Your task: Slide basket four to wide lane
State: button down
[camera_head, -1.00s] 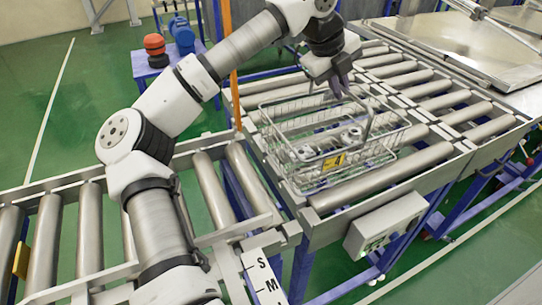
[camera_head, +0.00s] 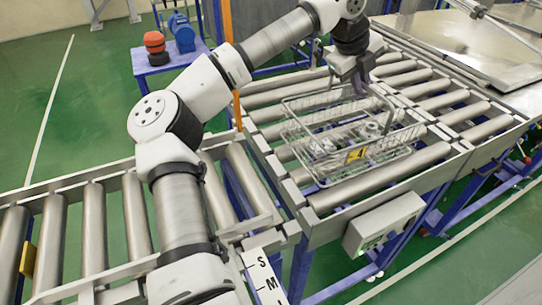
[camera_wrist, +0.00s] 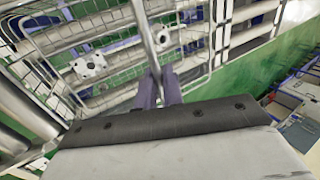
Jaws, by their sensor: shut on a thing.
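A wire basket (camera_head: 333,160) with a yellow tag marked 4 (camera_head: 356,155) sits on the roller conveyor in the head view. Several grey metal parts (camera_head: 325,146) lie in it. My gripper (camera_head: 358,88) is at the basket's raised handle, at its far side, and is shut on it. In the wrist view the purple fingers (camera_wrist: 158,88) close around the handle bar (camera_wrist: 147,40), and the basket's wire wall (camera_wrist: 55,75) with white flanged parts (camera_wrist: 90,65) shows beyond. The fingertips' exact contact is partly hidden.
Rollers (camera_head: 460,113) continue to the right of the basket, clear. A separate roller section (camera_head: 95,240) lies at left. A control box (camera_head: 385,222) hangs on the front rail. A metal table (camera_head: 470,50) stands at back right. An orange post (camera_head: 226,25) rises behind my arm.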

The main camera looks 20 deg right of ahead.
jog(key=shift+d+r, duration=0.1)
jog(key=shift+d, duration=0.05)
jog(key=shift+d+p, duration=0.9)
jog(key=shift+d, duration=1.4)
jog(key=c, duration=1.5)
grip_release()
jog(key=shift+a, duration=0.1)
jog(key=shift+o, duration=0.2)
notch_tip(320, 180, up, 8)
jog(key=p, duration=0.3)
